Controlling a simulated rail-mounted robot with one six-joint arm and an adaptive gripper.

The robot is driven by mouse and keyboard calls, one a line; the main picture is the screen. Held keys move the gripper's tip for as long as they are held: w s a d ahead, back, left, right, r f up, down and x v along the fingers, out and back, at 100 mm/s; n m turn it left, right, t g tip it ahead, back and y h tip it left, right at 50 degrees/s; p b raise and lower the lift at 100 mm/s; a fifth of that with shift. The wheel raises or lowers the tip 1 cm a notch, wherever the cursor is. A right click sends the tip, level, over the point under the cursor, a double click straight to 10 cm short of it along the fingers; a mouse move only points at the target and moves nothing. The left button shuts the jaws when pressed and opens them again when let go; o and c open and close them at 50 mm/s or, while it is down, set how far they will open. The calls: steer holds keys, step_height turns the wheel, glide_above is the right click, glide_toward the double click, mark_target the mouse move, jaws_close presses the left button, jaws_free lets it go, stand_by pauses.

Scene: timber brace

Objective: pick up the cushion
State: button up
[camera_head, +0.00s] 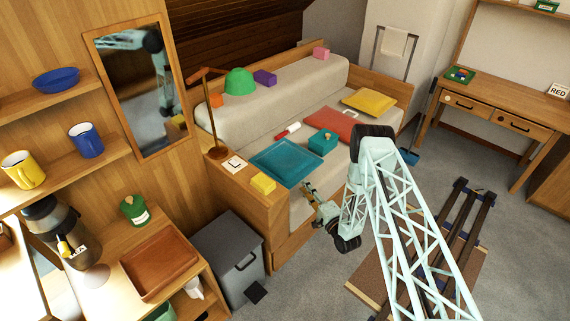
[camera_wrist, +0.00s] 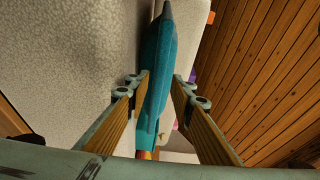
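A teal cushion (camera_head: 287,163) lies on the near end of the sofa seat. A red cushion (camera_head: 328,124) and a yellow cushion (camera_head: 369,102) lie farther along the sofa. My gripper (camera_head: 307,187) is at the near right edge of the teal cushion. In the wrist view the teal cushion (camera_wrist: 157,70) stands edge-on between the two spread fingers of my gripper (camera_wrist: 160,88). One finger is on each side of it. I cannot tell whether either finger touches it. Part of the cushion is hidden behind the fingers and the gripper body.
The teal box (camera_head: 322,142) sits right beside the cushion. A grey bin (camera_head: 228,250) stands in front. Grey floor (camera_head: 310,285) lies open below my arm.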

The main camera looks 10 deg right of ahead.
steer(key=shift+w, duration=0.1)
stand_by(0.3)
steer(key=shift+b+x, duration=0.45)
steer(key=shift+x, duration=2.05)
steer(key=shift+f, duration=0.1)
steer(key=shift+c, duration=0.6)
jaws_close()
